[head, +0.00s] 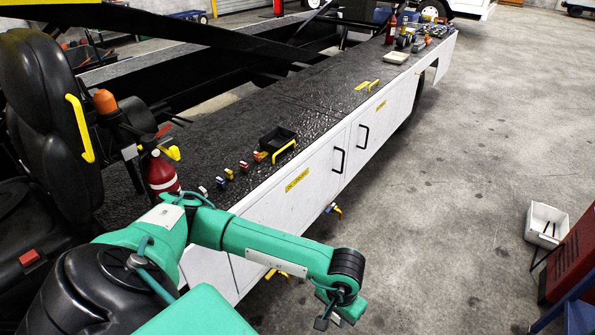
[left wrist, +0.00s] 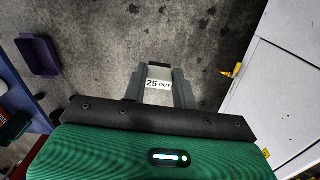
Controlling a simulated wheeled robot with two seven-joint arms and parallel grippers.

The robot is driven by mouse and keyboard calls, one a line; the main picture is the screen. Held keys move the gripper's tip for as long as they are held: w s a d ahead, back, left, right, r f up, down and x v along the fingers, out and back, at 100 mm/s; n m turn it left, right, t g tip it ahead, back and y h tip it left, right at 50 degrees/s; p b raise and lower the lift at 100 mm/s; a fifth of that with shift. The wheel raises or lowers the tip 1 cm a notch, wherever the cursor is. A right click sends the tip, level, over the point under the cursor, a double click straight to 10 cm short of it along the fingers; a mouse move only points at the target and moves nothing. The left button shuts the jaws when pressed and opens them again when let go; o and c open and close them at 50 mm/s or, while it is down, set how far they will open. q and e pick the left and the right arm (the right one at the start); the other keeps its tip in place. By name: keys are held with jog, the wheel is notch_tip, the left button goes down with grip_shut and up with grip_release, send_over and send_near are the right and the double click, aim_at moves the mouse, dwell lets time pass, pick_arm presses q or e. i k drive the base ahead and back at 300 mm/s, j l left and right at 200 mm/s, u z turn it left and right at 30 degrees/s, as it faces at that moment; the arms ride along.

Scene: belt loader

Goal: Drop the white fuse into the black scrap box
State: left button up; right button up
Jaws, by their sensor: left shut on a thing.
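My left gripper (head: 336,314) hangs beside the loader, out past its white side panels, above the concrete floor. In the left wrist view, the gripper (left wrist: 158,90) is shut on a white piece marked "25 OUT" (left wrist: 158,84), which looks like the white fuse. The fingers cover its sides, and it is not made out in the head view. The black scrap box (head: 268,141) is an open black tray on the dark deck near its edge, farther off than my left gripper and apart from it. My right gripper is not in view.
Several small coloured fuses (head: 229,173) stand in a row along the deck edge before the box. A yellow handle (head: 283,152) is at the edge by the box. A red extinguisher (head: 161,174) stands near my arm.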

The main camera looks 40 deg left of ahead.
aim_at(274, 144)
jog(key=i+l+u, duration=0.2)
jog(key=i, duration=0.4)
jog(key=i+u, duration=0.2)
jog(key=i, duration=0.35)
